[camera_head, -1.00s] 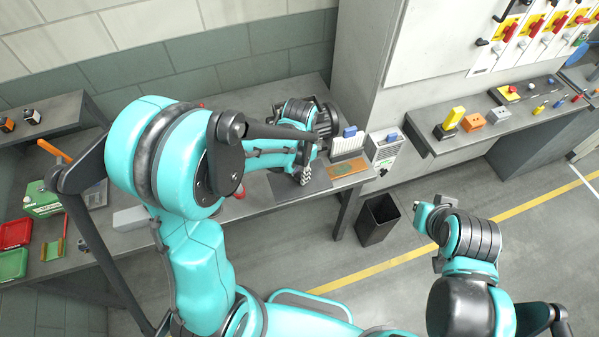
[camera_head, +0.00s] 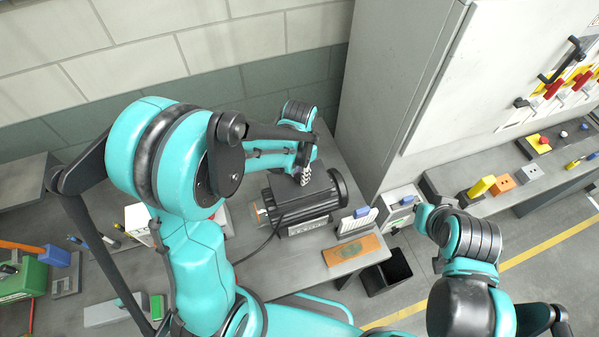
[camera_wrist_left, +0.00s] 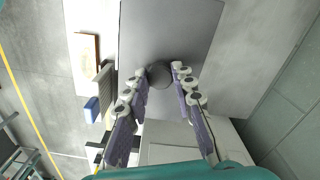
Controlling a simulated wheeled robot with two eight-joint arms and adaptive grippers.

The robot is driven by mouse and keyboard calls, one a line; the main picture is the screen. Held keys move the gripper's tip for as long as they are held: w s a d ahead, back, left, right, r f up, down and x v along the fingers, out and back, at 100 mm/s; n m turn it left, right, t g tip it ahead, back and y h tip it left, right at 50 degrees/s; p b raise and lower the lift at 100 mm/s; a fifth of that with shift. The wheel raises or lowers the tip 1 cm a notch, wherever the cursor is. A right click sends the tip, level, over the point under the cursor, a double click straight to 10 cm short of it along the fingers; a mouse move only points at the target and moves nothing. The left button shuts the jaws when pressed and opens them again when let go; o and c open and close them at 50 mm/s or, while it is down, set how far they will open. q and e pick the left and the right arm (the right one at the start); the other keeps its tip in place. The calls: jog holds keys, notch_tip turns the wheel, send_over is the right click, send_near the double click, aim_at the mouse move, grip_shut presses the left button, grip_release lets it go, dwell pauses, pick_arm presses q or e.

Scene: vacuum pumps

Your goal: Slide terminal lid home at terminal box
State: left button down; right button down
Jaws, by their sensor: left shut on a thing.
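My left gripper (camera_head: 304,178) is over the motor in the head view. In the left wrist view its fingers (camera_wrist_left: 159,78) are shut on the round knob of a flat dark grey lid (camera_wrist_left: 170,35), which hides much of what lies beneath. The lid (camera_head: 312,188) shows as a dark plate over the black finned motor (camera_head: 302,214). The terminal box cannot be made out; the lid and arm cover the motor's top, and I cannot tell whether the lid touches it. My right gripper (camera_head: 424,216) is off to the right, away from the motor; its fingers are unclear.
A rack of pale cards (camera_head: 356,223) and an orange-brown board (camera_head: 356,250) are right of the motor. A black bin (camera_head: 387,273) stands below the bench's right end. A tall grey cabinet (camera_head: 395,75) rises behind. A dark cable (camera_head: 262,247) runs left of the motor.

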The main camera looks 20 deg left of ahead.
pick_arm(q)
jog(key=shift+w+a, duration=0.1)
jog(key=shift+w, duration=0.3)
jog(key=shift+s+r, duration=0.25)
jog(key=shift+s, duration=0.3)
jog(key=shift+w+f, duration=0.35)
jog(key=shift+f, duration=0.05)
jog(key=shift+s+f+b, duration=0.25)
jog(key=shift+f+b, duration=0.15)
jog(key=shift+b, duration=0.05)
jog(key=shift+w+f, duration=0.15)
pick_arm(e)
jog(key=shift+f, duration=0.6)
pick_arm(q)
jog(key=shift+f+b, duration=0.1)
jog(key=shift+b, duration=0.3)
pick_arm(e)
jog(key=shift+f, duration=0.2)
pick_arm(q)
jog(key=c, duration=1.2)
grip_release()
